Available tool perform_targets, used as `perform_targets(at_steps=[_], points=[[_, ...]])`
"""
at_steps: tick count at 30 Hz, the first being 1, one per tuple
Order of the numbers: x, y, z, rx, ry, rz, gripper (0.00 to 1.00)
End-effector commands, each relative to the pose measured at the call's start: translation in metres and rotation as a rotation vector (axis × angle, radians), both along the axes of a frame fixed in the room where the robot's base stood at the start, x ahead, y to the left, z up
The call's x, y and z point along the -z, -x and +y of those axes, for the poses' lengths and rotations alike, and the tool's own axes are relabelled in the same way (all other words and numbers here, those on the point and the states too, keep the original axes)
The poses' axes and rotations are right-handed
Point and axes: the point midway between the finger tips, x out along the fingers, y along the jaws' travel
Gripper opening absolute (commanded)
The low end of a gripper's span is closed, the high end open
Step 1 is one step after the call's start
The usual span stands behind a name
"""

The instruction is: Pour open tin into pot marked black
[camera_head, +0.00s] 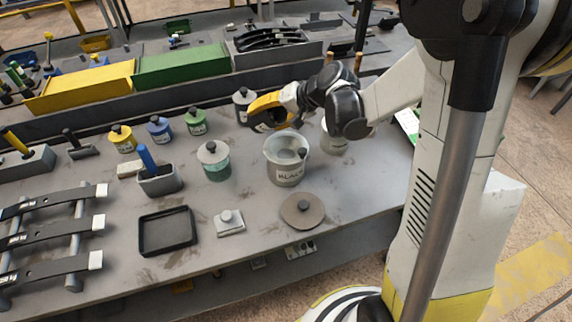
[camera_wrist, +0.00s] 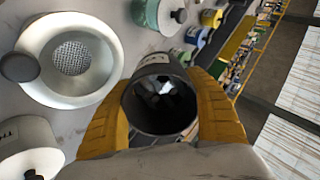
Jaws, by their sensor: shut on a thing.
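The pot marked BLACK (camera_head: 287,175) stands upright on the bench, a grey pot with its top open. In the wrist view the pot (camera_wrist: 112,62) is at upper left, with a pale funnel-like inside, a round mesh (camera_wrist: 70,55) at its bottom and a dark knob at its rim. My gripper (camera_head: 268,114) is behind and a little left of the pot in the head view, above the bench. Its yellow fingers are shut around the open tin (camera_wrist: 152,68), a dark cylinder with a pale label. The tin's mouth faces the wrist camera; its inside is dark with light glints.
A round brown lid (camera_head: 300,218) lies in front of the pot. A green-banded jar (camera_head: 216,168) stands to its left and a pale pot (camera_head: 335,146) to its right. Several small coloured jars, a black tray (camera_head: 167,250) and a brush holder (camera_head: 160,184) are farther left.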

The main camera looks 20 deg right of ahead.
Motion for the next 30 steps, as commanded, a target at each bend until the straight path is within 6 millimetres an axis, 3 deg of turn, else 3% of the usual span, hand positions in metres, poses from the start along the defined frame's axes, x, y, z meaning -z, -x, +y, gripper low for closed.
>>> perform_targets(at_steps=[30], points=[[-0.0059, -0.0004, 0.0001, 0.0, -0.064, -0.063, 0.21]])
